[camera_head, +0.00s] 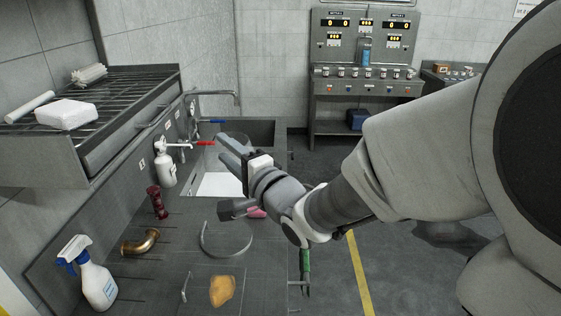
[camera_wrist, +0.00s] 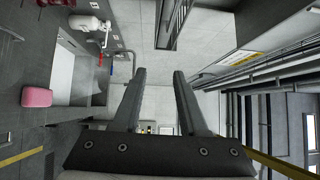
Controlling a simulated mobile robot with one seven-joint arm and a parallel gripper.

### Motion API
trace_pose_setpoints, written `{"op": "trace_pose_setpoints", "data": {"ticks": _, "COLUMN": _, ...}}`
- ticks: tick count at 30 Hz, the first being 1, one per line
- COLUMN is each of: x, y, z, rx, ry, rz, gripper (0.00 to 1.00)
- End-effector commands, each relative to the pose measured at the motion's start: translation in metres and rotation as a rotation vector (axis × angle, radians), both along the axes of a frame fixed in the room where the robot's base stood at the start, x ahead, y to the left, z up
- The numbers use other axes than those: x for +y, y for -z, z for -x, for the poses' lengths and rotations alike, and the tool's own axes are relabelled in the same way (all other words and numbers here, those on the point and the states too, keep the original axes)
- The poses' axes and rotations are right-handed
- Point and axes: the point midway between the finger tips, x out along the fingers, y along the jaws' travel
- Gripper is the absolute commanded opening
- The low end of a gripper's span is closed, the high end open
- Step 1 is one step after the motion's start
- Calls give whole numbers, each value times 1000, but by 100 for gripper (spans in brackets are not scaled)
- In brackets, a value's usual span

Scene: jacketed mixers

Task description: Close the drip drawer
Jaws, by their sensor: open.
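A grey metal wire rack (camera_head: 110,88) is fixed to the wall at the left in the head view. Under it sits a shallow drawer-like unit, which looks like the drip drawer (camera_head: 122,140), with a bar handle (camera_head: 152,118) along its front. I cannot tell for sure how far it stands out. My gripper (camera_head: 228,146) is over the sink area, to the right of and apart from the drawer. In the wrist view my gripper (camera_wrist: 160,74) has its two fingers spread with nothing between them. The drawer is not clearly visible there.
A white brick-like item (camera_head: 67,114) lies on the rack. The counter below holds a spray bottle (camera_head: 96,284), a brass elbow (camera_head: 141,243), a curved metal band (camera_head: 226,240) and a sponge (camera_head: 222,291). A tap (camera_head: 215,97) stands behind the sink. Open floor lies to the right.

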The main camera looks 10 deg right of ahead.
Motion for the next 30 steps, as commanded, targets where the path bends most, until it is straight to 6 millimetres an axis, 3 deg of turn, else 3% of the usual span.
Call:
{"op": "trace_pose_setpoints", "data": {"ticks": 9, "x": -43, "y": 13, "z": -3, "rx": 16, "ry": 160, "rz": 310, "gripper": 42}}
{"op": "trace_pose_setpoints", "data": {"ticks": 18, "x": -84, "y": 25, "z": 7, "rx": 71, "ry": 261, "rz": 571, "gripper": 42}}
{"op": "trace_pose_setpoints", "data": {"ticks": 30, "x": -111, "y": 33, "z": 20, "rx": 126, "ry": 295, "rz": 742, "gripper": 42}}
